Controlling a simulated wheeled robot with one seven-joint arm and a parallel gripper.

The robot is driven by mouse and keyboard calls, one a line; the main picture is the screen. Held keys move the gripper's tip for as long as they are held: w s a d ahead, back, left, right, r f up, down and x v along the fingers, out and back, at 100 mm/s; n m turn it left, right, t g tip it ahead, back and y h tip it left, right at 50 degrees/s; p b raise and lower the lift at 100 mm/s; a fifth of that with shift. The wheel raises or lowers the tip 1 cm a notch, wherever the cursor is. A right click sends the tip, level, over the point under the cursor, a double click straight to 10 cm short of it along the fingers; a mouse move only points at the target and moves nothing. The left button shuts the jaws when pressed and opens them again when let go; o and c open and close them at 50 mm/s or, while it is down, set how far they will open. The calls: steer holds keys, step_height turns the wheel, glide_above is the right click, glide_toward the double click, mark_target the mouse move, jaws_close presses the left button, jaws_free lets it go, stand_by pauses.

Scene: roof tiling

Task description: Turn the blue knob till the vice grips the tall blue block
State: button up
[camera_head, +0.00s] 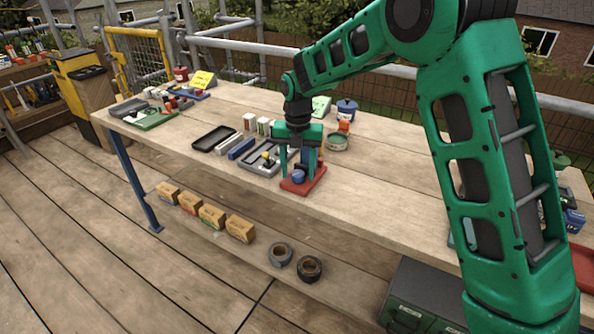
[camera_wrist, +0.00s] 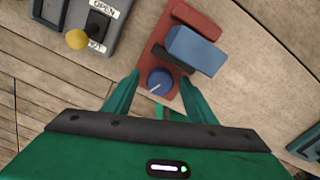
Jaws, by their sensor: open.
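The vice has a red base (camera_head: 313,184), which also shows in the wrist view (camera_wrist: 154,55), with a red fixed jaw (camera_wrist: 196,18) and a dark jaw (camera_wrist: 172,61). The tall blue block (camera_wrist: 194,47) stands between the jaws; whether the dark jaw touches it cannot be told. The round blue knob (camera_wrist: 160,81) is at the near end of the vice and shows in the head view (camera_head: 298,176). My gripper (camera_wrist: 160,77) is open over the vice, one green finger on each side of the knob, with no clear contact. In the head view my gripper (camera_head: 299,172) points down.
A grey box with a yellow knob (camera_wrist: 78,39) and an "OPEN" label is left of the vice. A dark tray (camera_head: 213,138), a blue bar (camera_head: 241,148) and a round green dish (camera_head: 338,142) are nearby. Bare wooden bench (camera_head: 375,185) lies to the right.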

steer(key=c, duration=1)
steer(key=shift+c, duration=0.2)
steer(key=shift+m, duration=0.4)
steer(key=m, duration=1)
steer(key=shift+a+r, duration=0.1)
steer(key=shift+m, duration=1.5)
steer(key=shift+w+a, duration=0.1)
steer(key=shift+r, duration=0.1)
